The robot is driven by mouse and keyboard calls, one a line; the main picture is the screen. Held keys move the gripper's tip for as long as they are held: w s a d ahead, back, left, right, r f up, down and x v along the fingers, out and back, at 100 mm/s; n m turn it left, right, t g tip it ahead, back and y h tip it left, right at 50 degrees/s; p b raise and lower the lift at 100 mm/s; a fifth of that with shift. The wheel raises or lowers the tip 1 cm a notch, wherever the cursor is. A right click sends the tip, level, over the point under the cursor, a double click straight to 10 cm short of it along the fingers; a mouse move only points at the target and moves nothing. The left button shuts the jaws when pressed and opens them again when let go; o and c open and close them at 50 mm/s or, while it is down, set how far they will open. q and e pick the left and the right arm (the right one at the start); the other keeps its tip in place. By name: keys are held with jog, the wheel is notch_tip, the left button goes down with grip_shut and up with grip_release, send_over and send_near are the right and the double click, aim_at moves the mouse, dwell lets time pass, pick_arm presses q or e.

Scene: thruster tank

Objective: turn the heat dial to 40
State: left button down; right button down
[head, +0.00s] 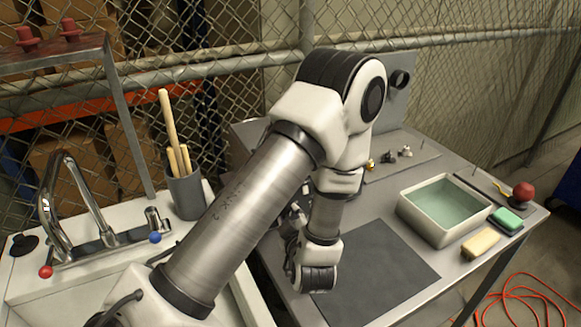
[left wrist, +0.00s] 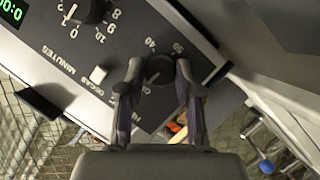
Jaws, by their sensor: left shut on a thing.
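The heat dial (left wrist: 159,69) is a dark round knob on the dark grey control panel (left wrist: 75,85) in the left wrist view. The panel shows upside down, with a 40 and another number printed beside the dial. My left gripper (left wrist: 160,74) has one finger on each side of the dial and is shut on it. I cannot read the dial's pointer surely. In the head view my left gripper (head: 292,250) is low behind my arm, and the dial and panel face are hidden there. My right gripper is in neither view.
A larger minutes dial (left wrist: 84,10), a pale degas button (left wrist: 98,75) and a green display (left wrist: 12,12) share the panel. In the head view, a white basin (head: 408,207), a sponge (head: 480,243) and a grey mat (head: 375,275) lie to the right; a sink faucet (head: 75,200) stands left.

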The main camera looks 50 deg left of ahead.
pick_arm(q)
jog(key=m+g+p, duration=0.1)
jog(key=m+p, duration=0.1)
jog(key=m+g+p, duration=0.1)
jog(key=m+p, duration=0.1)
jog(key=p, duration=0.1)
jog(key=shift+w+r+g+p, duration=0.2)
jog(key=shift+r+g+p, duration=0.1)
jog(key=shift+r+g, duration=0.1)
jog(key=shift+w+m+g+y+p, duration=0.1)
jog(key=shift+m+g+y+p, duration=0.2)
jog(key=shift+m+g+p, duration=0.55)
jog(key=shift+w+d+f+m+g+p, duration=0.1)
jog(key=shift+m+g+p, duration=0.45)
jog(key=shift+m+p, duration=0.35)
jog(key=shift+f+m+g+y, duration=0.1)
jog(key=shift+m+g+y, duration=0.35)
jog(key=shift+m, duration=0.2)
jog(key=shift+w+f+m+g+y+p, duration=0.15)
jog(key=shift+m+g+y+p, duration=0.25)
jog(key=shift+m, duration=0.5)
jog(key=shift+f+m+g+y+b, duration=0.1)
jog(key=shift+m+g+y+b, duration=0.35)
jog(key=shift+m, duration=0.55)
jog(key=shift+w+m+g+y+b, duration=0.1)
jog(key=shift+m+g+y+b, duration=0.45)
jog(key=shift+m, duration=0.85)
